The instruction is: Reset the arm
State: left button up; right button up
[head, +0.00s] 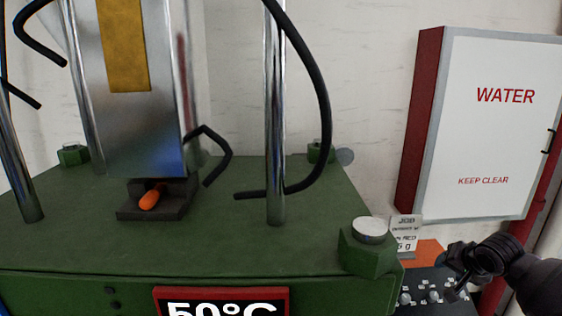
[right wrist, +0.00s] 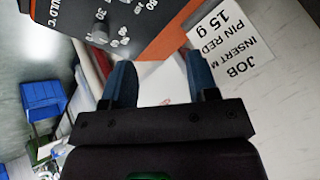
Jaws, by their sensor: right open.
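My right arm comes in from the right edge of the head view. Its dark gripper (head: 460,268) is beside the control panel, to the right of the green machine. In the right wrist view the two blue fingers of the right gripper (right wrist: 158,70) stand apart with nothing held between them. My left gripper is not in view.
The green press bed (head: 300,200) carries metal posts and a dark mould (head: 180,207) with an orange piece (head: 150,198) in it. A job card (head: 405,233) and knob panel (head: 432,290) are close to the right gripper. A WATER cabinet (head: 485,130) hangs behind.

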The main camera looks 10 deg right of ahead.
jog(key=s+a+f+n+t+y, duration=0.1)
jog(key=s+a+f+n+t, duration=0.1)
jog(key=a+f+n, duration=0.15)
jog(key=s+a+f+n+t+b, duration=0.1)
jog(key=a+f+n+t, duration=0.1)
jog(key=a+n, duration=0.3)
jog(key=s+a+f+n+t+y, duration=0.1)
jog(key=s+a+f+n+t, duration=0.15)
jog(key=a+n, duration=0.2)
jog(key=s+a+f+m+g, duration=0.1)
jog(key=s+a+f, duration=0.3)
jog(key=s+f, duration=0.3)
jog(key=s+a+f+m+g+h+b, duration=0.1)
jog(key=s+a+f, duration=0.4)
jog(key=s, duration=0.7)
notch_tip(320, 180, down, 2)
jog(key=shift+s+a+f+m+h+b, duration=0.15)
jog(key=shift+s+a+m+h+b, duration=0.15)
jog(key=shift+m, duration=0.2)
jog(key=shift+g, duration=0.25)
